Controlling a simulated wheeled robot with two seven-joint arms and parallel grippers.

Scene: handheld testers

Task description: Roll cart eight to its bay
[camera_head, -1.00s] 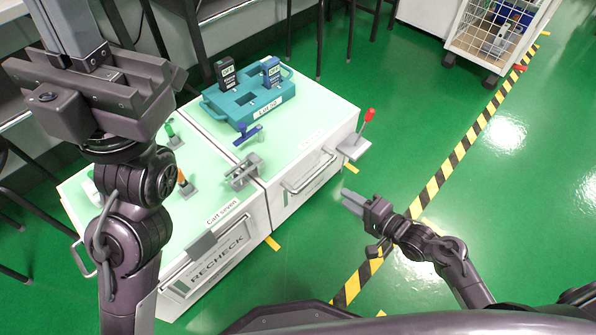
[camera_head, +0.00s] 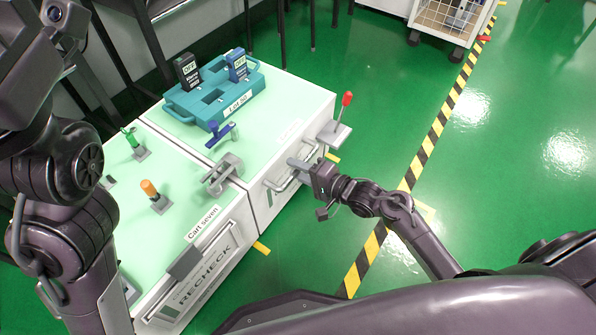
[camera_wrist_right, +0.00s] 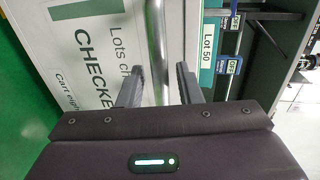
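Cart eight (camera_head: 292,107) is the far cart with a pale green top, side by side with cart seven (camera_head: 188,208). Its name shows on its front panel in the right wrist view (camera_wrist_right: 66,92). A teal crate (camera_head: 181,107) labelled "Lot 50" with two handheld testers stands on it. A red-knobbed lever (camera_head: 346,100) rises from a grey plate at its front corner. My right gripper (camera_head: 300,168) is at cart eight's front handle. In the right wrist view, the handle bar (camera_wrist_right: 157,45) runs between its open fingers (camera_wrist_right: 159,92), with gaps. My left gripper's fingers are outside the frame.
A grey latch piece (camera_head: 222,176) and a blue lever (camera_head: 221,134) sit near the carts' seam. Cart seven carries green and orange upright pieces. Black-yellow tape (camera_head: 428,148) crosses the green floor. A wire cage cart (camera_head: 449,20) stands at the back. The floor right of the tape is clear.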

